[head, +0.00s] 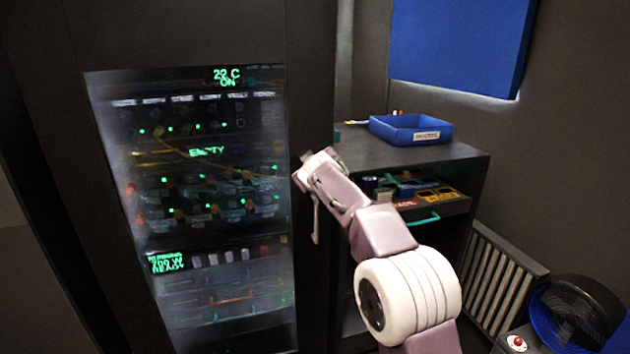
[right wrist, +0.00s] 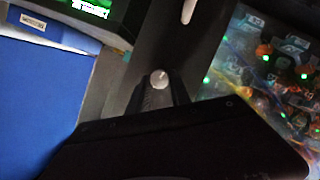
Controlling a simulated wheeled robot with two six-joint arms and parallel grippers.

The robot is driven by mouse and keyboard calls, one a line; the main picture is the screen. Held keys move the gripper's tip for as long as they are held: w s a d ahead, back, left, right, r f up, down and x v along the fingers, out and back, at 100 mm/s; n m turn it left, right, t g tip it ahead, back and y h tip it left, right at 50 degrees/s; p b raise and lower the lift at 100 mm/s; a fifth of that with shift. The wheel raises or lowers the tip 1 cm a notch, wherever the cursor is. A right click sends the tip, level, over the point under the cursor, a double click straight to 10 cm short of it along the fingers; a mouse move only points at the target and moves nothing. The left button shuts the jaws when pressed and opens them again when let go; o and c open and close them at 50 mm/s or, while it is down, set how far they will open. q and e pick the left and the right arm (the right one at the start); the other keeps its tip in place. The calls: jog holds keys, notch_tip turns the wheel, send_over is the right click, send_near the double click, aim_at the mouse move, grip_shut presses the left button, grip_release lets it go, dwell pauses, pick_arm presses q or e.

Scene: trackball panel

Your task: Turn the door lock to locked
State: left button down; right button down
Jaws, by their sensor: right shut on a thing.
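The dark cabinet door (head: 308,60) has a large glass window and is shut. The door lock (right wrist: 159,78) shows in the right wrist view as a small round silver knob with a mark on its face. My right gripper (right wrist: 160,90) has its two dark fingers on either side of the knob and is shut on it. In the head view my right gripper (head: 303,178) reaches the door's right edge strip, and it hides the lock there. A pale door handle (head: 316,222) hangs just below the gripper. My left gripper is not in view.
Behind the glass window (head: 205,130) are lit rows of devices with green lights. To the right stands a dark side cabinet (head: 470,165) with a blue tray (head: 385,132) on top and an open drawer (head: 445,208). A radiator (head: 495,265) and a fan (head: 580,310) are at the lower right.

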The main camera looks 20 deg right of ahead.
jog(key=shift+a+f+n+h+b, duration=0.15)
jog(key=shift+n+h+b, duration=0.25)
jog(key=shift+n+b, duration=0.35)
jog(key=c, duration=1.2)
grip_release()
jog(key=b+v, duration=0.2)
jog(key=v, duration=0.7)
